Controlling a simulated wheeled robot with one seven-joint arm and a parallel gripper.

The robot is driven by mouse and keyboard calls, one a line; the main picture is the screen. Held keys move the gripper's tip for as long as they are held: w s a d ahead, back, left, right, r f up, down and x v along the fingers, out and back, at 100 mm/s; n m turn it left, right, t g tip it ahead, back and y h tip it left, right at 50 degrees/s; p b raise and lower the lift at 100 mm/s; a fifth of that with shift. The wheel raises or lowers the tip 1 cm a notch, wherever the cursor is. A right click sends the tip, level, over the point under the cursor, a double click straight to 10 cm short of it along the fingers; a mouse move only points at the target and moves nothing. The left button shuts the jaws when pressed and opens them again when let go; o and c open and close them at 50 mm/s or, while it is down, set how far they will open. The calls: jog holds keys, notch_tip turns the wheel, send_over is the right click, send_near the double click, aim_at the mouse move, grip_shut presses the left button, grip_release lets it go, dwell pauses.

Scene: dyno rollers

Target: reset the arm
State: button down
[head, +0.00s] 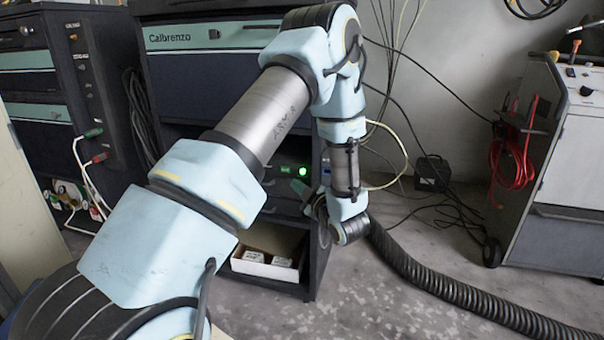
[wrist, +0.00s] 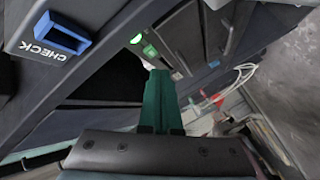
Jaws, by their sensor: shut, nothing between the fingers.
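My pale blue and grey arm reaches across the head view from the lower left, over the top of a dark cabinet front, then bends down. Its wrist hangs in front of the cabinet's right side. My gripper (wrist: 160,78) shows in the wrist view as two green fingers pressed together, with nothing between them. Its tips point toward a dark panel with a lit green light (wrist: 135,39). In the head view the gripper is small and partly hidden beside the wrist, near the cabinet's lit green button (head: 303,171).
The dark Calbrenzo cabinet (head: 190,75) stands close behind my arm, with an open box (head: 262,268) on its low shelf. A blue CHECK handle (wrist: 62,34) shows in the wrist view. A ribbed hose (head: 430,283) crosses the floor. A wheeled cart (head: 570,150) stands right.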

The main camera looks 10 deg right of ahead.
jog(key=shift+s+a, duration=0.4)
jog(key=shift+s, duration=0.3)
jog(key=a+r+m+g+h, duration=0.3)
jog(key=a+m+g+h, duration=0.3)
jog(key=m+g, duration=0.1)
jog(key=s+a+r+m+g, duration=0.2)
jog(key=s+a+m+g, duration=0.2)
jog(key=s+a, duration=0.45)
jog(key=s+a+r+m+g, duration=0.1)
jog(key=s+a+m+g, duration=0.4)
jog(key=s, duration=0.6)
notch_tip(320, 180, up, 26)
jog(key=a+n+t+p, duration=0.1)
jog(key=p, duration=2.5)
jog(key=shift+w+r+n+y+p, duration=0.2)
jog(key=shift+w+n+y+p, duration=0.1)
jog(key=shift+y, duration=0.1)
